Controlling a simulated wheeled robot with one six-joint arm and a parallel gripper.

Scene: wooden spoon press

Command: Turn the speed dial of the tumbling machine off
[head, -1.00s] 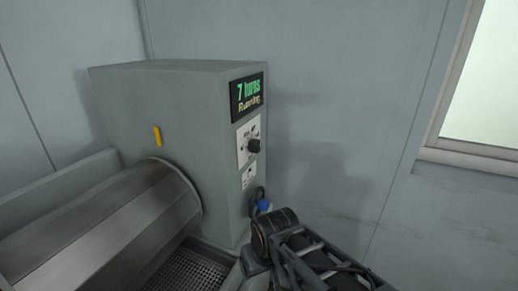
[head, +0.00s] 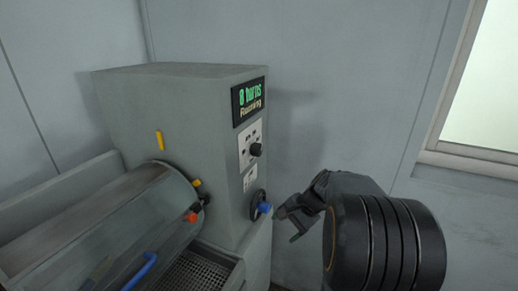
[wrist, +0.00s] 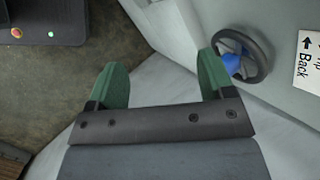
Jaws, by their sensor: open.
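The tumbling machine (head: 180,95) is a grey cabinet with a drum (head: 110,220) at its left. Its display (head: 248,101) reads "8 turns" and "Running". The speed dial (head: 256,149) is a black knob on a white panel (head: 243,140) below the display; I cannot read its setting. My gripper (head: 288,218) is in front of the cabinet's right face, lower than the dial and apart from it. In the wrist view my gripper (wrist: 163,78) is open and empty, with green finger pads. The dial is not in the wrist view.
A black handwheel with a blue hub (head: 264,208) sits below the dial, close to my gripper; the wheel (wrist: 262,62) is beside the right finger in the wrist view. A "Tip Back" label (wrist: 308,62) is near it. A perforated tray (head: 197,272) lies below the drum.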

